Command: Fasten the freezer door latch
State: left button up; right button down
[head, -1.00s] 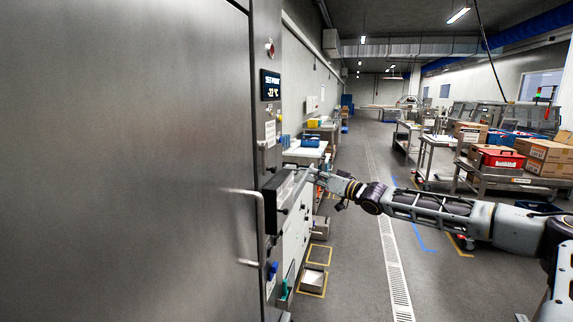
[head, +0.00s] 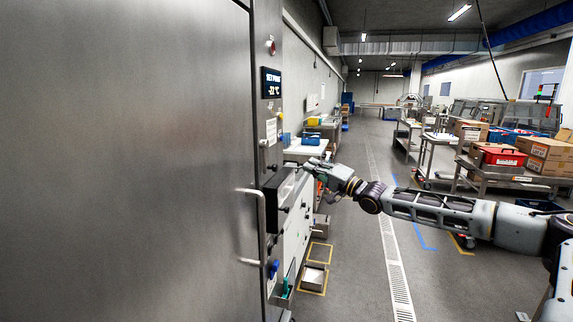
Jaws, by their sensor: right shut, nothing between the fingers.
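The grey steel freezer door (head: 130,170) fills the left of the head view. It looks shut against its frame, with a long bar handle (head: 262,225) near its right edge. A dark box-like fitting (head: 280,186), which looks like the latch, sits beside the door edge above the handle. I cannot tell whether it is fastened. My right gripper (head: 312,167) is shut and empty, just right of the fitting's upper end. It seems slightly apart from the fitting. My left gripper is not in view.
A temperature display (head: 270,83) and a red lamp (head: 271,47) are on the frame above. A bench with a blue item (head: 310,139) stands beyond my gripper. The aisle floor (head: 360,260) is open. Carts with boxes (head: 545,155) stand at the right.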

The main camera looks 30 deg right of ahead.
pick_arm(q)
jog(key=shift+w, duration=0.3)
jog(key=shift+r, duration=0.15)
pick_arm(e)
jog(key=shift+w+r, duration=0.1)
jog(key=shift+w, duration=0.1)
jog(key=shift+p+x, duration=2.55)
jog(key=shift+x, duration=2.3)
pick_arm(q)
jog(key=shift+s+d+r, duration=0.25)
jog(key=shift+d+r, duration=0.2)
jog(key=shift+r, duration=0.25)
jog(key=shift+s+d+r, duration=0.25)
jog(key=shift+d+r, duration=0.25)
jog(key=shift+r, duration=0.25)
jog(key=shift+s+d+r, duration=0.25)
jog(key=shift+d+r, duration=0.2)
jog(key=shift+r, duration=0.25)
pick_arm(e)
jog(key=shift+s+a+f, duration=0.35)
jog(key=shift+a, duration=0.2)
jog(key=shift+s+a+f, duration=0.3)
jog(key=shift+a, duration=0.2)
jog(key=shift+s+a+f, duration=0.35)
jog(key=shift+a, duration=0.2)
